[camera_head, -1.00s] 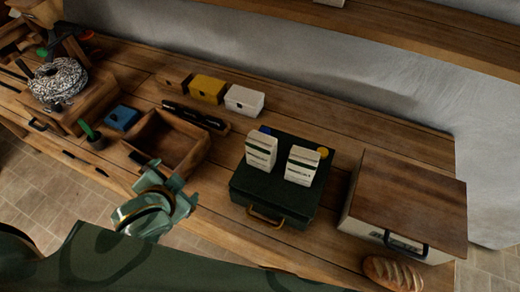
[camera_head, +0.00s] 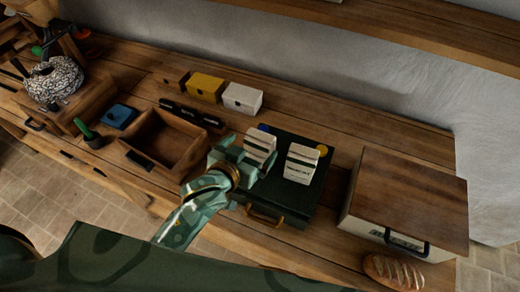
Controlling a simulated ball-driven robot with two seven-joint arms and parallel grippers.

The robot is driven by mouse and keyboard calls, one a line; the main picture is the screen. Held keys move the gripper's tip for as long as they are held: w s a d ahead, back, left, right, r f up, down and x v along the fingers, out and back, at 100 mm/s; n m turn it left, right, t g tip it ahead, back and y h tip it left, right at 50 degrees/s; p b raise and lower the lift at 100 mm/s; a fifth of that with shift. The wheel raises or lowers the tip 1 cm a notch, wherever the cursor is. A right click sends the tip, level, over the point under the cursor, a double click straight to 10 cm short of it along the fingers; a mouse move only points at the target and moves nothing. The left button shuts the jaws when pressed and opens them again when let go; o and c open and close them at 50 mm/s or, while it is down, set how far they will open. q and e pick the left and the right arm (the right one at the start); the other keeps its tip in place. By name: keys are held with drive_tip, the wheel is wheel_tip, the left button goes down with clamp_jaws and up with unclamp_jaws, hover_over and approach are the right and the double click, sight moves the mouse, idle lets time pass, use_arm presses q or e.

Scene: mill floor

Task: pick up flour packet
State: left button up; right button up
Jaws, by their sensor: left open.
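Two white flour packets with dark bands stand upright on a dark green case with a brass handle (camera_head: 262,217). The left packet (camera_head: 261,143) is partly hidden by my left gripper; the right packet (camera_head: 301,164) shows clearly. My left gripper (camera_head: 251,159) is open at the lower part of the left packet, with its fingers close to it. I cannot tell whether they touch it. My right gripper is not in view.
An empty wooden tray (camera_head: 139,159) lies left of the case. Behind are a yellow box (camera_head: 206,89) and a white box (camera_head: 242,98). A wooden-lidded bread box (camera_head: 410,200) and a loaf (camera_head: 392,271) are at right. Bare bench lies behind the case.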

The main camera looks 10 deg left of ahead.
sight(255, 146)
use_arm(q)
drive_tip(key=x, duration=0.6)
drive_tip(key=shift+s+d+f+b, duration=0.1)
drive_tip(key=shift+d+f+b, duration=0.1)
drive_tip(key=shift+b, duration=0.2)
drive_tip(key=shift+s+a, duration=0.1)
drive_tip(key=shift+c, duration=0.9)
drive_tip(key=shift+r, duration=0.1)
drive_tip(key=c, duration=1.2)
